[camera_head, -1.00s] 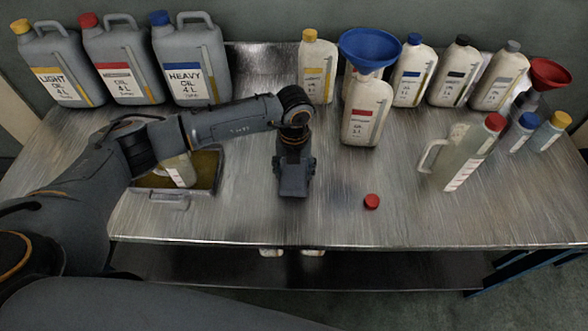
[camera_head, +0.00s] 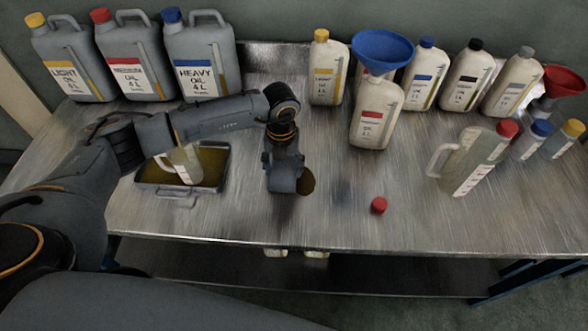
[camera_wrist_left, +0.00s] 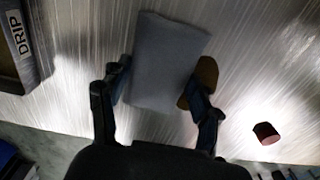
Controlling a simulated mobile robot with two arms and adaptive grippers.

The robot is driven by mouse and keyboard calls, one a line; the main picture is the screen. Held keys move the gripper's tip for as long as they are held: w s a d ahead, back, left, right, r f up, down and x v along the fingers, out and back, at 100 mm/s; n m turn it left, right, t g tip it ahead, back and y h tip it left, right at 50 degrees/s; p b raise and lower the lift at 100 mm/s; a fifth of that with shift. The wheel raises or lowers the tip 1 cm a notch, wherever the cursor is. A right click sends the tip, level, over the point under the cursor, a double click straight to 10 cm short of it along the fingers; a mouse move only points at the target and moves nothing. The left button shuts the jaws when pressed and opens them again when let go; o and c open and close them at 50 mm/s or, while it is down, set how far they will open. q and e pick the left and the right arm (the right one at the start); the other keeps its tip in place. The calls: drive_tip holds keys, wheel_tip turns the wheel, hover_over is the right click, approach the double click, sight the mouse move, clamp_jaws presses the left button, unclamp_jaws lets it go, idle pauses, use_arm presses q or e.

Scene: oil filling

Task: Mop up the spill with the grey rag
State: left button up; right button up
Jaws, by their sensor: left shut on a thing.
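My left gripper (camera_head: 287,188) is low over the middle of the table. In the left wrist view its fingers (camera_wrist_left: 156,84) are shut on the grey rag (camera_wrist_left: 166,55), which spreads out beyond the fingertips near the steel surface. A brown oil spill (camera_head: 308,182) shows as a small round patch just right of the gripper. It also shows in the left wrist view (camera_wrist_left: 206,72), beside the rag and partly behind the right finger. The gripper hides the rag in the head view. Whether the rag covers part of the spill cannot be told. My right gripper is not in view.
A drip tray (camera_head: 143,185) holding a jug (camera_head: 186,163) stands left of the gripper. A red cap (camera_head: 379,205) lies to the right. A clear jug (camera_head: 466,165) stands at right.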

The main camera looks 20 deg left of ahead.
sight(301, 180)
use_arm(q)
drive_tip(key=d+b, duration=0.1)
drive_tip(key=d, duration=0.9)
drive_tip(key=a, duration=0.3)
drive_tip(key=s+a, duration=0.1)
drive_tip(key=a, duration=0.2)
drive_tip(key=s+a, duration=0.1)
drive_tip(key=a, duration=0.3)
drive_tip(key=shift+p, duration=0.4)
drive_tip(key=d+b, duration=0.1)
drive_tip(key=d, duration=0.9)
drive_tip(key=w+a+b, duration=0.1)
drive_tip(key=a, duration=0.2)
drive_tip(key=w+a+b, duration=0.1)
drive_tip(key=a, duration=0.2)
drive_tip(key=w+a, duration=0.2)
drive_tip(key=a, duration=0.2)
drive_tip(key=shift+b, duration=0.4)
drive_tip(key=d+b, duration=0.1)
drive_tip(key=d, duration=0.9)
drive_tip(key=shift+s+a+p, duration=0.2)
drive_tip(key=shift+s+a, duration=0.15)
drive_tip(key=shift+a, duration=0.5)
drive_tip(key=shift+s+a+p, duration=0.2)
drive_tip(key=shift+s+a, duration=0.15)
drive_tip(key=shift+a, duration=0.5)
drive_tip(key=shift+s+a+p, duration=0.2)
drive_tip(key=shift+s+a, duration=0.15)
drive_tip(key=shift+a, duration=0.5)
